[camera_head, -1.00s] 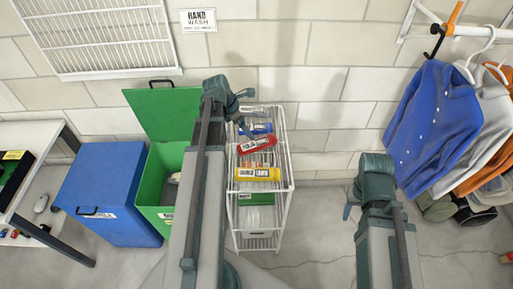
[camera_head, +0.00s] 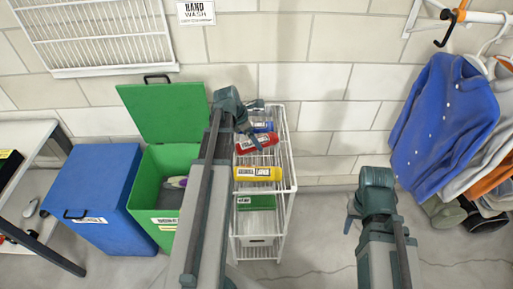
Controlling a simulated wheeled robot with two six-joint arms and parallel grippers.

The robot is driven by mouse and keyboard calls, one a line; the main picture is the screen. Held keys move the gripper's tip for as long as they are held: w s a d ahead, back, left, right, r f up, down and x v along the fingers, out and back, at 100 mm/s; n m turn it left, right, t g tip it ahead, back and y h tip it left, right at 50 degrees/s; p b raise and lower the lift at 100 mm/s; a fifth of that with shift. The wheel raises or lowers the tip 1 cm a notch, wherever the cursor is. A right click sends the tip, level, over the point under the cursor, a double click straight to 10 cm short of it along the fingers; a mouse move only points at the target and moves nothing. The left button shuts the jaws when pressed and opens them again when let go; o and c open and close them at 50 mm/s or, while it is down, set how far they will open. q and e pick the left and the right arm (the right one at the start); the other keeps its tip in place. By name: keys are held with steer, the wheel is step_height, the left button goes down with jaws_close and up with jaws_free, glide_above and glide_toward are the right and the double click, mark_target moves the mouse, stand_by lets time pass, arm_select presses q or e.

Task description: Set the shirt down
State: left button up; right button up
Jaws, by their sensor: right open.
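A blue button-up shirt (camera_head: 443,125) hangs on a white hanger from the wall rack at the right. It partly covers a grey and an orange garment. My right gripper (camera_head: 350,222) is open and empty, below and left of the shirt and apart from it. My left gripper (camera_head: 248,128) is over the white wire shelf, close to the bottles; its fingers are too small and overlapped to read. Nothing shows clearly in it.
The wire shelf (camera_head: 289,183) holds a yellow bottle (camera_head: 259,174), a red bottle (camera_head: 258,142) and a blue one. An open green bin (camera_head: 165,221) and a closed blue bin (camera_head: 105,200) stand left. Shoes (camera_head: 443,212) lie below the clothes. Floor between shelf and shoes is clear.

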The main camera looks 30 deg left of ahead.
arm_select(q)
steer(key=shift+b+x, duration=0.5)
steer(key=shift+x, duration=0.55)
steer(key=shift+r, duration=0.1)
arm_select(e)
steer(key=shift+f, duration=0.9)
arm_select(q)
steer(key=shift+c, duration=0.3)
jaws_close()
step_height(320, 180, up, 10)
steer(key=p, duration=1)
arm_select(e)
step_height(320, 180, up, 10)
